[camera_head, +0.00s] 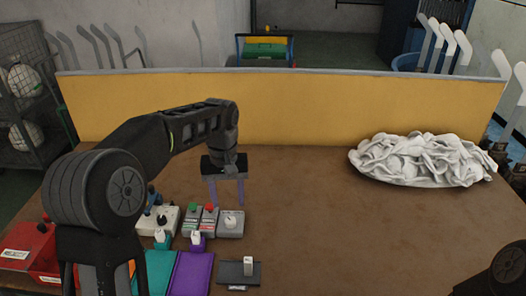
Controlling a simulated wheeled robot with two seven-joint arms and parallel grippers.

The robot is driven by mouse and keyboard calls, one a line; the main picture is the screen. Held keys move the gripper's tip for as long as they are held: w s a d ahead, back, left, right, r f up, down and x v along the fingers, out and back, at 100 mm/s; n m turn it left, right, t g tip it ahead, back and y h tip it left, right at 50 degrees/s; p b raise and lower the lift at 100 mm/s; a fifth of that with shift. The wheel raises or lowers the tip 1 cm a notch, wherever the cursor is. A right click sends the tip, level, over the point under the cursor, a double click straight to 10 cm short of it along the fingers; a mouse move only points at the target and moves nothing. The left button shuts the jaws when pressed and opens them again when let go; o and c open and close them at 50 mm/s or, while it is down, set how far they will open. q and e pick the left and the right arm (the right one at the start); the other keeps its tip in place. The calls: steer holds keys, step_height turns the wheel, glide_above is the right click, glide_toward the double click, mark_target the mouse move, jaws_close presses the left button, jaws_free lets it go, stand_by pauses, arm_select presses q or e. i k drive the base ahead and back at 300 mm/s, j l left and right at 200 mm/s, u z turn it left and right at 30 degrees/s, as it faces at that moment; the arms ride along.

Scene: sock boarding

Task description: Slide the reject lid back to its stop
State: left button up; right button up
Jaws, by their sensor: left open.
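My left gripper (227,192) points down over the middle-left of the brown table. Its two purple fingers are apart with nothing visible between them. It is just behind a grey control box with a pale knob (231,222). A red box (38,250) with a white label stands at the left edge, partly hidden behind my left arm. A dark flat plate with an upright white handle (248,266) lies at the front. I cannot tell for sure which of these carries the reject lid. My right gripper is out of view; only part of that arm shows at lower right.
Grey boxes with green and red buttons (201,220) and a white box (158,220) stand beside the knob box. Teal (155,272) and purple (192,274) pieces lie in front. A white cloth heap (422,160) lies at right. A yellow panel (300,108) closes the back. The table centre is clear.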

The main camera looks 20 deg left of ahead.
mark_target(21, 248)
steer(key=k, duration=1)
